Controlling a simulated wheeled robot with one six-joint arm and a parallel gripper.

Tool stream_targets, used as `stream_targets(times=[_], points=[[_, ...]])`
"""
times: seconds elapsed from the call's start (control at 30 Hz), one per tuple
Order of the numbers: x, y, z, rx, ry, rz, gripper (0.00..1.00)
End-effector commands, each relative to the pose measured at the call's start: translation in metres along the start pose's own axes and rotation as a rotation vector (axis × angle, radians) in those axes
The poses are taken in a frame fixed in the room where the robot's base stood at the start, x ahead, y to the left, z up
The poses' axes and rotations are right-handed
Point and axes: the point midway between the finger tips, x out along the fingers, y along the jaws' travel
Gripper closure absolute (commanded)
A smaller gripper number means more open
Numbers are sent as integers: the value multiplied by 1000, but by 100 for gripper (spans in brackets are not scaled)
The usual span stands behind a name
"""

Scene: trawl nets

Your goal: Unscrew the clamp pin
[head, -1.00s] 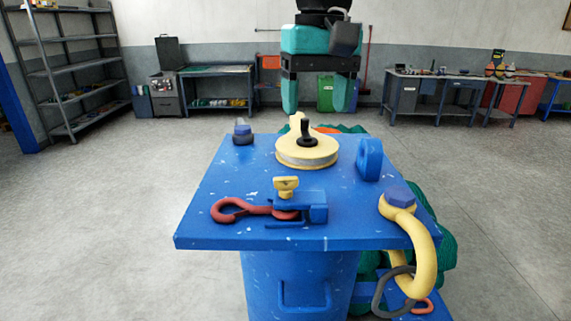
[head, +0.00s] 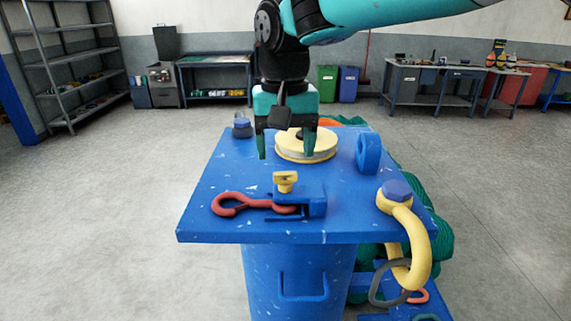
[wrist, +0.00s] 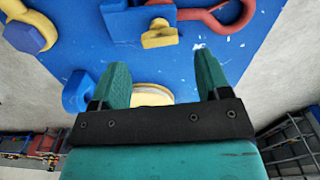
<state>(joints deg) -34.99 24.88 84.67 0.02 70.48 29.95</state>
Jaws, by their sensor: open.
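The clamp pin is a yellow pin with a flat, wing-like head (head: 285,181), upright on the blue clamp (head: 316,202) near the table's front. It also shows in the wrist view (wrist: 159,35), ahead of my fingertips. A red hook (head: 229,201) lies with its shank end in the clamp. My gripper (head: 285,150) is open, its green fingers pointing down, above the table and behind the pin in the head view. In the wrist view my gripper (wrist: 160,62) has nothing between its fingertips, and the pin lies apart from both. The pin's lower part is hidden.
A yellow reel (head: 322,148) stands behind the clamp, partly hidden by my gripper. A blue ring (head: 368,153) and a yellow shackle (head: 421,262) are at the right of the blue table (head: 205,225).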

Motion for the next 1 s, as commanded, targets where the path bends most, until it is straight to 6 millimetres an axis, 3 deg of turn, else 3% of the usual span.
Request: stream_targets(times=[0.1, 0.3, 0.63, 0.67, 0.87, 1.0], points=[[21, 0, 1, 0, -4, 2, 30], [42, 0, 0, -1, -1, 0, 30], [46, 0, 0, -1, 0, 0, 30], [46, 0, 0, -1, 0, 0, 32], [46, 0, 0, -1, 0, 0, 78], [46, 0, 0, -11, 0, 0, 79]])
